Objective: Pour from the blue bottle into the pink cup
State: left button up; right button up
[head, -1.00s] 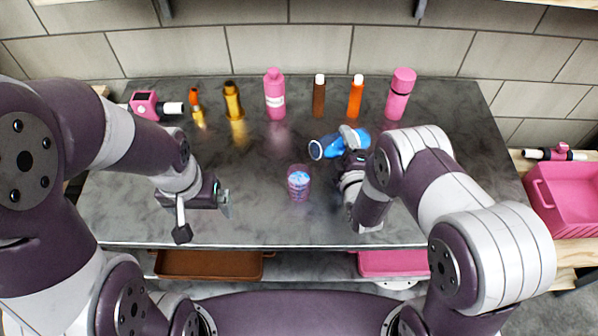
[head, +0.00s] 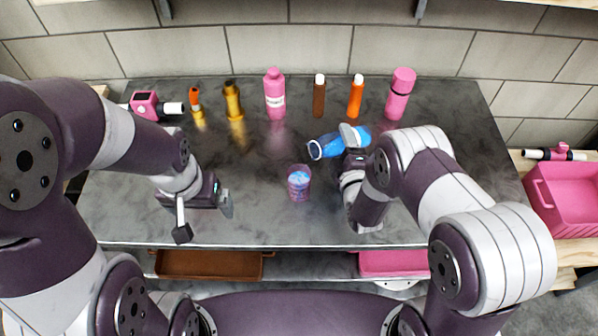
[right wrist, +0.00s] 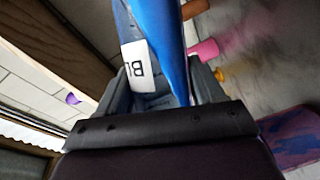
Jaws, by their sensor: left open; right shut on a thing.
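The blue bottle (head: 329,146) is held tilted on its side by my right gripper (head: 352,137), its mouth end pointing left. In the right wrist view the blue bottle (right wrist: 160,45), with a white label, sits between the fingers of my right gripper (right wrist: 165,85). At the right edge of the right wrist view is a pink and blue patterned thing, perhaps the cup. My left gripper (head: 225,198) is open and empty, left of the cup.
A row of bottles stands at the back of the dark table (head: 262,225), including a pink bottle (head: 275,97), an orange bottle (head: 356,97) and a pink flask (head: 400,93). A pink crate (head: 565,200) is at the right. Clear table lies around the cup.

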jog(key=shift+s+a+r+n+t, duration=0.1)
jog(key=shift+a+r+n+t, duration=0.05)
jog(key=shift+r+n, duration=0.2)
jog(key=shift+s+a+r+n+t, duration=0.1)
jog(key=shift+r+n+t, duration=0.05)
jog(key=shift+r+n, duration=0.2)
dwell(1.5)
jog(key=shift+r+n+t, duration=0.3)
jog(key=shift+r+n, duration=0.3)
dwell(1.3)
